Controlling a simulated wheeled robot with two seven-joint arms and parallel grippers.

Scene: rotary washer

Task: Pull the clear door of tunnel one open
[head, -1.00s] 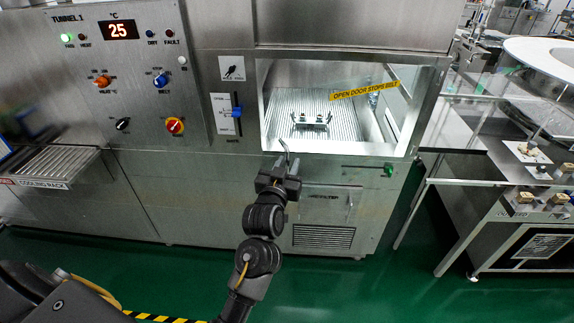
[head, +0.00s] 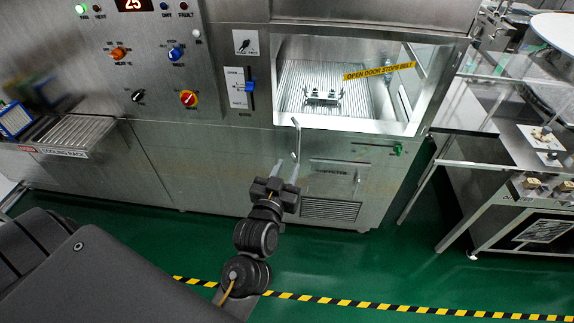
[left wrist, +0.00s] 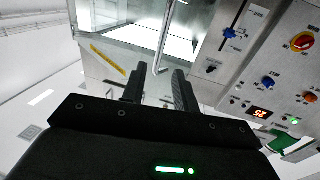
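The clear door of tunnel one carries a yellow "OPEN DOOR STOPS BELT" label (head: 380,71) and appears to cover the lit opening. Its pane is hard to see, so I cannot tell whether there is a gap. A slim metal handle bar (head: 296,140) stands at the door's lower left. My left gripper (head: 285,170) is open below and in front of it. In the left wrist view the bar (left wrist: 164,35) hangs beyond and between the two spread fingertips (left wrist: 158,78), with nothing seen gripped. My right gripper is not in view.
The control panel (head: 145,70) with a blue slider (head: 250,86) is left of the opening. A cooling rack (head: 75,133) juts out at left. A metal table (head: 490,135) stands at right. Green floor (head: 340,262) is clear before the machine.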

